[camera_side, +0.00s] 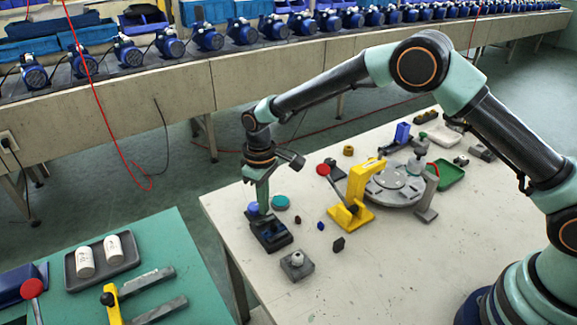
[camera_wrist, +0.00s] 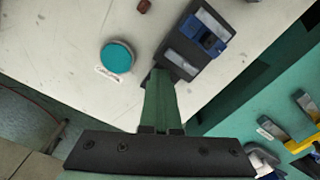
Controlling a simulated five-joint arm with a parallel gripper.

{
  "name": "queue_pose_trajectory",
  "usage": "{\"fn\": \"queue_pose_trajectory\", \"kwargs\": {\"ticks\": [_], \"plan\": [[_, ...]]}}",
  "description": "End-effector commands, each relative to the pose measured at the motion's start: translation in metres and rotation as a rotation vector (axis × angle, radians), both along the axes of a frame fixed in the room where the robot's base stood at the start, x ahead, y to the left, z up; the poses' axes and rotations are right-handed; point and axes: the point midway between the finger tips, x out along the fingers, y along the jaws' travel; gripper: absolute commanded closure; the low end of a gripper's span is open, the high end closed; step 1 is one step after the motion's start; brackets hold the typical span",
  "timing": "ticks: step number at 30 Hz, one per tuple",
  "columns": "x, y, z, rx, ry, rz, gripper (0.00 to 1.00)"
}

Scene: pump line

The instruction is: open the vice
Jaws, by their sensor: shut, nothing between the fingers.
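A dark block with a blue part on top, which looks like the vice (camera_side: 272,238), sits near the left edge of the pale table. In the wrist view the vice (camera_wrist: 183,55) shows a dark grey body with a blue piece (camera_wrist: 206,34) across it. My gripper (camera_side: 263,211) points down at the vice's far end in the side view. Its fingers are shut together with nothing between them. In the wrist view the fingertips (camera_wrist: 161,74) overlap the near end of the vice; I cannot tell whether they touch it.
A teal disc (camera_side: 279,202) lies close beside the vice. A grey block with a knob (camera_side: 297,264) stands in front of it. A yellow clamp with a red handle (camera_side: 352,200) and a round grey fixture (camera_side: 395,188) stand to the right. The pale table's front is clear.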

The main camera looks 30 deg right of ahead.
Motion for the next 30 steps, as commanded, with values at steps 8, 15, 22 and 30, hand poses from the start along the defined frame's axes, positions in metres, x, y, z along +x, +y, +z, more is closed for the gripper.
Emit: {"fn": "queue_pose_trajectory", "kwargs": {"ticks": [8,15,22,30], "plan": [[0.0,0.003,0.002,0.004,-0.008,0.002,1.0],[-0.007,0.0,0.002,0.002,-0.006,0.001,1.0],[-0.007,-0.001,0.021,0.003,-0.007,0.001,1.0],[-0.007,-0.001,0.05,0.002,-0.006,0.001,1.0]]}}
